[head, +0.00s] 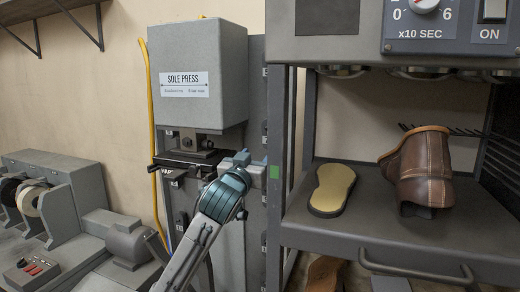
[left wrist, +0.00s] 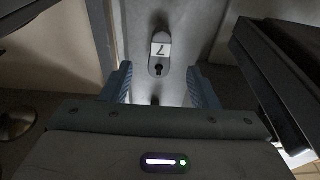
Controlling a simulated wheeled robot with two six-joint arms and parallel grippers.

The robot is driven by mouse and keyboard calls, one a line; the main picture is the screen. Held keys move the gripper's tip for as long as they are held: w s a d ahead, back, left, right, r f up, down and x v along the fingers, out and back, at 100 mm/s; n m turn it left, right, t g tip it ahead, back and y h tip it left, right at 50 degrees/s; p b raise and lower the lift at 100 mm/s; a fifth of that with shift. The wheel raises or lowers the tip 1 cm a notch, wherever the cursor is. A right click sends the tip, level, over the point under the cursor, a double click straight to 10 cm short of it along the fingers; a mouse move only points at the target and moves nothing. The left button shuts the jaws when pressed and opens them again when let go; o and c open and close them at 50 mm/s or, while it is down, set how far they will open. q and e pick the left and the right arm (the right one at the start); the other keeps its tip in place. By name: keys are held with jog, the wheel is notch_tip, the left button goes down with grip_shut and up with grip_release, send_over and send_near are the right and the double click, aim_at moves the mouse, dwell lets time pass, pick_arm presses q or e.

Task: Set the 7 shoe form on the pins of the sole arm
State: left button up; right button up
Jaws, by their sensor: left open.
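In the left wrist view, a grey rounded piece with a white label reading 7 (left wrist: 161,51), seen upside down, stands upright ahead of my left gripper (left wrist: 160,78). A dark keyhole-shaped mark sits below the label. The two blue fingers are open, one on each side and nearer to me, with nothing held between them. In the head view my left gripper (head: 243,160) is at the right of the sole press (head: 198,75), partly hidden behind its own wrist. I cannot make out the pins of the sole arm. My right gripper is not in view.
A brown boot (head: 420,172) and a tan sole (head: 332,188) rest on the grey shelf (head: 360,228) at the right. A rack post (head: 308,120) stands close right of my left arm. A grey machine with spools (head: 60,190) is at the left.

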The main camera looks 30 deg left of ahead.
aim_at(265, 138)
pick_arm(q)
jog(key=r+p+x, duration=0.1)
jog(key=x, duration=0.7)
jog(key=shift+w+a+r, duration=0.2)
jog(key=shift+w+r, duration=0.05)
jog(key=shift+c, duration=0.4)
grip_shut()
jog(key=shift+r+y, duration=0.2)
jog(key=shift+y, duration=0.1)
jog(key=shift+s, duration=0.1)
dwell(0.3)
jog(key=shift+r+v, duration=0.2)
jog(key=shift+v, duration=1)
jog(key=shift+r+v, duration=0.25)
jog(key=shift+v, duration=1)
